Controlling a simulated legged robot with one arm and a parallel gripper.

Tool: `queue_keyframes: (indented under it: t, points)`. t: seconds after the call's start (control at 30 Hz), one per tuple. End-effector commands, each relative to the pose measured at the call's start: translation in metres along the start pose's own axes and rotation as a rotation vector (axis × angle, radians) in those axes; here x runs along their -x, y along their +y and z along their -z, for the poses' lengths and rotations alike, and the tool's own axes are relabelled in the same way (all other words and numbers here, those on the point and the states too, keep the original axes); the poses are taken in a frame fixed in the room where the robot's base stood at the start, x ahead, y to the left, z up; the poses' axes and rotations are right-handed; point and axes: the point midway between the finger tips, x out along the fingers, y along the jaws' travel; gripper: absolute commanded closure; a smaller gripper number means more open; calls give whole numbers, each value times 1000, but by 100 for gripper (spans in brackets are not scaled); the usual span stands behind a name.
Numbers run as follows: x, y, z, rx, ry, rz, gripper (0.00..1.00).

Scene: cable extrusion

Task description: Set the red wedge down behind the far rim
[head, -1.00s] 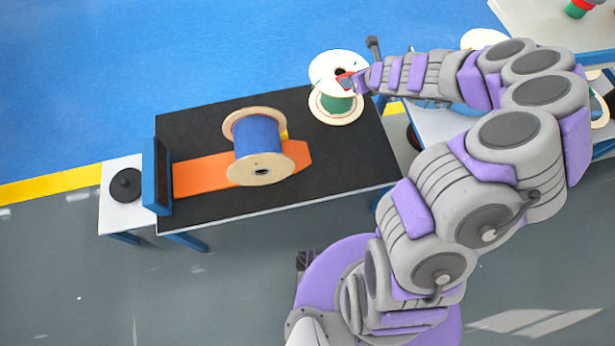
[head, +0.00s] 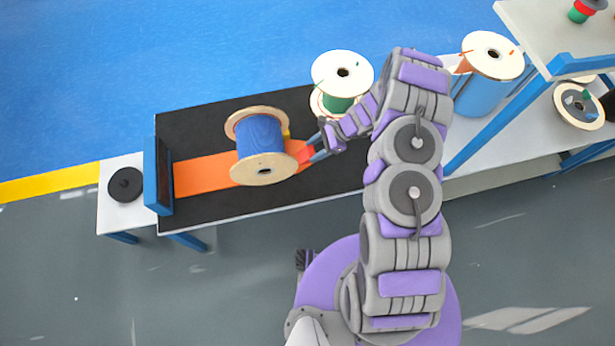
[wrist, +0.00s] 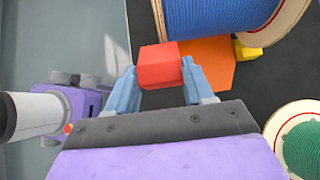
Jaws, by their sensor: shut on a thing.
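The red wedge (wrist: 160,67) is between the fingertips of my gripper (wrist: 163,78), which is shut on it. In the head view the red wedge (head: 304,153) shows just right of the blue cable spool (head: 259,137), beside its near rim (head: 263,170). My gripper (head: 311,151) comes in from the right. The spool lies on its side on an orange strip (head: 203,175). Its far rim (head: 237,117) is on the side away from me. A yellow wedge (wrist: 246,50) sits by the far rim in the wrist view. I cannot tell the red wedge's height.
A green spool (head: 343,73) stands at the back right of the black tabletop (head: 200,122), partly behind my arm. A blue upright plate (head: 157,175) and a black disc (head: 125,184) are at the left end. Bare black surface lies behind the blue spool.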

Motion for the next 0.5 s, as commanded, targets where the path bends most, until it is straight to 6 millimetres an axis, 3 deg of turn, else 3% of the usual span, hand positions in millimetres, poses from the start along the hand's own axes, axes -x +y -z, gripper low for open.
queue_keyframes:
  t: [0.17,0.5]
  points:
    - [-18,4,21,14,-4,-11,78]
    - [-81,1,72,12,10,-12,78]
